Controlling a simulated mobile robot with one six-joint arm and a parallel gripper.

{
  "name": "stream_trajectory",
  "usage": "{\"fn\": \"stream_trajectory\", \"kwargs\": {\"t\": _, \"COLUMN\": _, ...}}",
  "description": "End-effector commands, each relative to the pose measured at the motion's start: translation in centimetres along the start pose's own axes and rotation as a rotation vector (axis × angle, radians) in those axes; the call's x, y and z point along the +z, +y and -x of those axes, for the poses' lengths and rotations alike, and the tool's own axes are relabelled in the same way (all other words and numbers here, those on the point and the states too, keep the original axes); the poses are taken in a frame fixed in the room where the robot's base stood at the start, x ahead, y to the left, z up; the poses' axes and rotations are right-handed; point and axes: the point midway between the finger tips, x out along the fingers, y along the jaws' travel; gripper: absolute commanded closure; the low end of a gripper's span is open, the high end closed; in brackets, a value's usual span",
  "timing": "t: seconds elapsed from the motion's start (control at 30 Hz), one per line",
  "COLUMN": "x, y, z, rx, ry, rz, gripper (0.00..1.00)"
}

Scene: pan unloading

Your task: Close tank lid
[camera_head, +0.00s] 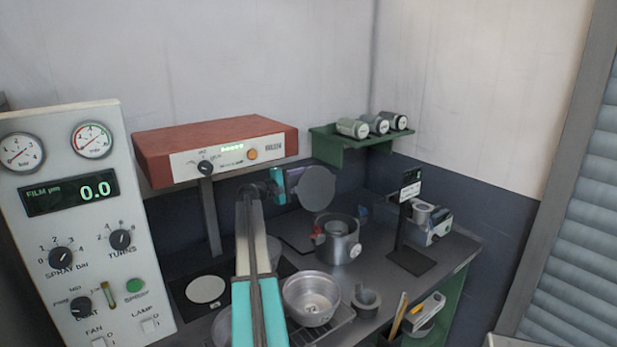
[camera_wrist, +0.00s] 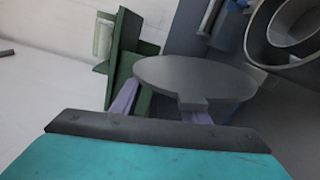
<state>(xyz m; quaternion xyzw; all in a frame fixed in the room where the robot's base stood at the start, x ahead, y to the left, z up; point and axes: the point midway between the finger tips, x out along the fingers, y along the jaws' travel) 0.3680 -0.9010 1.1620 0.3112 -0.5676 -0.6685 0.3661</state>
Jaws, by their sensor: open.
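The tank (camera_head: 338,246) is a squat grey metal cylinder on the bench, with its round mouth uncovered. In the wrist view the open ring at upper right (camera_wrist: 258,42) appears to be its mouth. The lid (camera_head: 316,190) is a dark grey disc standing steeply above the tank's left side; whether a hinge joins them is unclear. My gripper (camera_head: 290,182) is open, right beside the lid's left edge. In the wrist view the lid (camera_wrist: 190,72) lies across the front of my gripper (camera_wrist: 163,106), its small tab towards me. The lid partly hides the fingers; contact is unclear.
A silver pan (camera_head: 312,302) sits on a rack in front of the tank. A black stand (camera_head: 404,225) is to the right. A green shelf with several canisters (camera_head: 340,148) is behind. A red-topped instrument (camera_head: 215,150) is at left.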

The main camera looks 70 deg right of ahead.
Motion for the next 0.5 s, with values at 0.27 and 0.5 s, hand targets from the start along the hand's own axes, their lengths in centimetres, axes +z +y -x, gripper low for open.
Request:
{"fn": "stream_trajectory", "kwargs": {"t": 0.27, "x": 0.09, "y": -0.03, "z": -0.35, "rx": 0.000, "ry": -0.002, "rz": 0.000, "gripper": 0.59}}
{"fn": "stream_trajectory", "kwargs": {"t": 0.5, "x": 0.12, "y": 0.00, "z": -0.38, "rx": 0.001, "ry": -0.002, "rz": 0.000, "gripper": 0.87}}
